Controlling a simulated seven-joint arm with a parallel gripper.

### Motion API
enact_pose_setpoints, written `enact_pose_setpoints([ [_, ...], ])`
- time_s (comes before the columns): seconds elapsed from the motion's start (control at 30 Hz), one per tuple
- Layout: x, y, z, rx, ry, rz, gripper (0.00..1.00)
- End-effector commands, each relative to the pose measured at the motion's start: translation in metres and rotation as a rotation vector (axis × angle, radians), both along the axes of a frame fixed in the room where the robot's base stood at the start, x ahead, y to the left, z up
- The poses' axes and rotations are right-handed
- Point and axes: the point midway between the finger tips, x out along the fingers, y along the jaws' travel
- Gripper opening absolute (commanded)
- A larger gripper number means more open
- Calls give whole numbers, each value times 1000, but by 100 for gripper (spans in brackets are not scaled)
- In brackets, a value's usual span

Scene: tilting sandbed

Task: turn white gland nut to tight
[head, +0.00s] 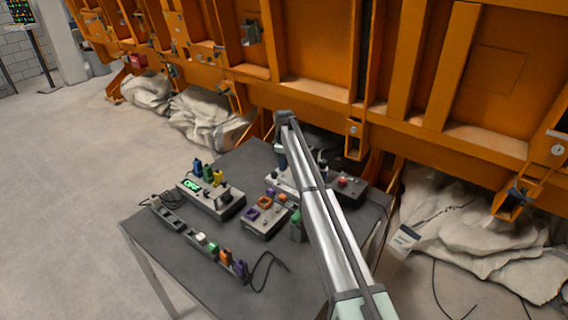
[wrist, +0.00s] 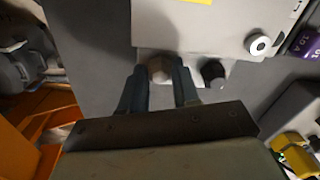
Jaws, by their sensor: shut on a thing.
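The white gland nut (wrist: 159,67) shows as a pale, faceted knob at the lower edge of a grey box (wrist: 205,28) in the wrist view. My gripper (wrist: 158,76) is shut on it, with one dark finger on each side. A black gland nut (wrist: 213,72) sits on the same edge, just right of the right finger and apart from it. In the head view my gripper (head: 282,158) is at the back of the dark table, and the white nut cannot be made out there.
The dark table (head: 160,240) holds a box with a green display (head: 210,198), a box with purple and orange sockets (head: 265,218), a box with a red button (head: 346,186), and a strip of coloured plugs (head: 200,240). Loose cables lie at the front. An orange steel frame (head: 310,95) stands close behind.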

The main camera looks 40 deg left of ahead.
Motion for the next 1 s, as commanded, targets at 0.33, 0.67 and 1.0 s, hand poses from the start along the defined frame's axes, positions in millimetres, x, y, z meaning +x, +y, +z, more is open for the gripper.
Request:
enact_pose_setpoints([
  [0.33, 0, 0, 0, 0, -1, -71, 0],
  [0.67, 0, 0, 0, 0, -1, -326, 0],
  [1.0, 0, 0, 0, 0, -1, -648, 0],
])
